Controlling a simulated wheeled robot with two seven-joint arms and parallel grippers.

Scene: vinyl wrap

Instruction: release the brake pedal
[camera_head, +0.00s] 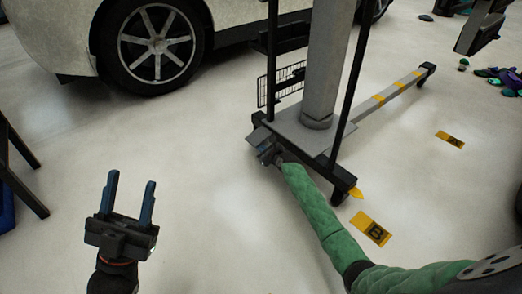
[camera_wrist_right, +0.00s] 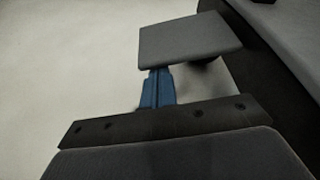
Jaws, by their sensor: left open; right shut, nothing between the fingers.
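The brake pedal (camera_wrist_right: 190,40) is a flat grey plate in the right wrist view, beside the dark base of the wheeled stand. In the head view the pedal (camera_head: 257,138) is small, at the stand's near left corner. My right gripper (camera_wrist_right: 157,82) is shut and empty. Its blue fingers reach to the pedal's near edge, and the plate hides their tips. I cannot tell whether they touch it. In the head view my right gripper (camera_head: 266,153) is low at the stand's base. My left gripper (camera_head: 128,198) is open and empty above the floor.
The stand has a thick grey column (camera_head: 324,70), a wire basket (camera_head: 281,84) and a striped leg (camera_head: 390,92). A white car (camera_head: 60,35) is behind. Yellow floor markers (camera_head: 371,229) lie to the right. The floor around my left gripper is clear.

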